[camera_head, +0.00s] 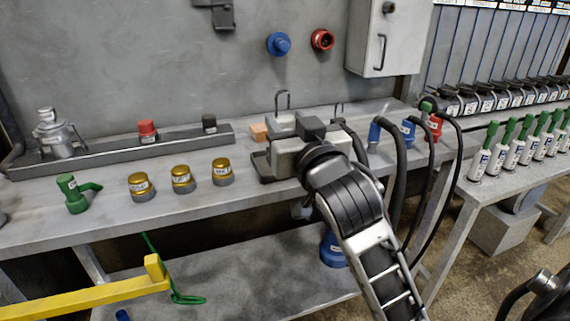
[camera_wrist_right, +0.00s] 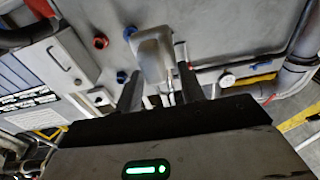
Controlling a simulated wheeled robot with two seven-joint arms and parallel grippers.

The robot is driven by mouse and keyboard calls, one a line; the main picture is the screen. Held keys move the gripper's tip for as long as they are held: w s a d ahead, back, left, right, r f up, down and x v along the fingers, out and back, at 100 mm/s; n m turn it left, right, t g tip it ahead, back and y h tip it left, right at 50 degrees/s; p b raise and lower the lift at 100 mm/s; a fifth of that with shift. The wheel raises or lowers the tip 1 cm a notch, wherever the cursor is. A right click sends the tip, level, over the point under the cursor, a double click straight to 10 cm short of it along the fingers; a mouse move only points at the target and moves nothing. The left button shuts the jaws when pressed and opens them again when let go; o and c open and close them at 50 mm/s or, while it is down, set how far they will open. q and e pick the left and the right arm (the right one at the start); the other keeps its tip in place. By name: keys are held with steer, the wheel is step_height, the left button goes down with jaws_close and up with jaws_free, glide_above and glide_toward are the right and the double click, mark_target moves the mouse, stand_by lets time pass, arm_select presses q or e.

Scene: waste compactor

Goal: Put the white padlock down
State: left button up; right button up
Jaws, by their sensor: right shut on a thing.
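The white padlock (camera_head: 282,125) shows in the head view just beyond my right gripper, with its grey shackle pointing up. It is over the back part of the workbench. My right gripper (camera_head: 297,138) reaches in from the lower right and is shut on it; the gripper body hides its fingertips and the padlock's lower part. In the right wrist view the pale padlock (camera_wrist_right: 153,50) sits between the two dark fingers of the gripper (camera_wrist_right: 158,82). I cannot tell whether the padlock touches the surface below. My left gripper is not in view.
An orange block (camera_head: 260,132) is close left of the padlock. Blue connectors (camera_head: 408,130) and black cables are on the right.

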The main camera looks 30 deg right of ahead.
steer(key=w+d+f, duration=0.1)
steer(key=w+f, duration=0.1)
steer(key=w+d+f+b, duration=0.1)
steer(key=w+d+f, duration=0.1)
steer(key=w+f, duration=0.1)
steer(key=w+d+f, duration=0.2)
steer(key=w, duration=0.1)
steer(key=shift+w+d+f+b, duration=0.15)
steer(key=shift+w+f+b, duration=0.1)
steer(key=shift+b, duration=0.1)
steer(key=shift+w+d+f, duration=0.25)
steer(key=shift+w+f, duration=0.2)
steer(key=shift+f, duration=0.15)
arm_select(q)
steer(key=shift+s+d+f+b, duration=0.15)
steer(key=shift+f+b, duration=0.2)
steer(key=shift+b, duration=0.15)
arm_select(e)
steer(key=shift+f, duration=1.55)
steer(key=shift+f, duration=0.2)
steer(key=o, duration=1.3)
steer(key=shift+r, duration=0.1)
